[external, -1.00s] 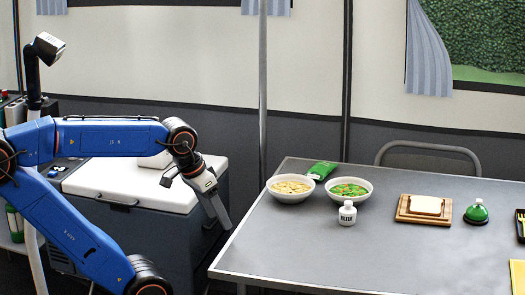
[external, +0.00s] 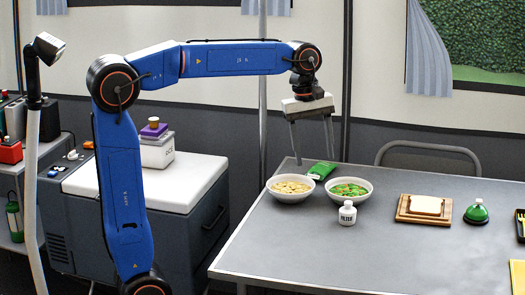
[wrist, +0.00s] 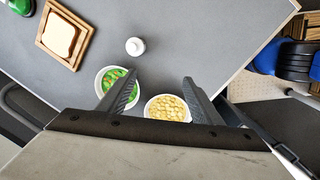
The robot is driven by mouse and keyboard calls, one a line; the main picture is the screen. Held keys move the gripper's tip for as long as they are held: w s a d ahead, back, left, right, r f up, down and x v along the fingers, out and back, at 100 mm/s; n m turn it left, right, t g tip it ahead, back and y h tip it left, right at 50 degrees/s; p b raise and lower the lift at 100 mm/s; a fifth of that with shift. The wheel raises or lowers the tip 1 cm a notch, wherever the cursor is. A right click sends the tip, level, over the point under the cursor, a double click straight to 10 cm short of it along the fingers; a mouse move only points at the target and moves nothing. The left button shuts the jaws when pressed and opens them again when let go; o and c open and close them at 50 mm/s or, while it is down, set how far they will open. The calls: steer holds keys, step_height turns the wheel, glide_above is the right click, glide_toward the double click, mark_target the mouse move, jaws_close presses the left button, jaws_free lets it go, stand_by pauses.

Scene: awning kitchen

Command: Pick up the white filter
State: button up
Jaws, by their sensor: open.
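The white filter (external: 347,213) is a small white bottle with a dark label and a narrow cap. It stands upright on the grey table, in front of the bowl of green food. In the wrist view the filter (wrist: 135,46) shows from above, past the fingertips and apart from them. My gripper (external: 313,158) is open and empty, pointing down above the back left part of the table, over the bowls and behind the filter. In the wrist view its two fingers (wrist: 160,82) are spread wide with nothing between them touching.
A bowl of pale pasta (external: 290,189) and a bowl of green food (external: 349,190) stand close behind the filter. A green packet (external: 321,170) lies behind them. A bread board (external: 404,216) and a green-domed object (external: 476,213) are to the right. The table front is clear.

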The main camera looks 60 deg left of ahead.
steer(key=w+d+n+g, duration=0.1)
steer(key=w+d+n, duration=0.25)
steer(key=w, duration=0.35)
glide_toward(348, 202)
steer(key=shift+n, duration=0.25)
steer(key=f, duration=0.6)
steer(key=shift+w+f, duration=0.2)
steer(key=shift+w, duration=0.05)
steer(key=shift+s+d+f, duration=0.1)
steer(key=shift+d+f, duration=0.1)
steer(key=shift+f, duration=0.65)
steer(key=shift+d+f, duration=0.25)
steer(key=shift+f, duration=0.65)
steer(key=shift+d+f, duration=0.2)
steer(key=shift+f, duration=0.65)
steer(key=c, duration=1.2)
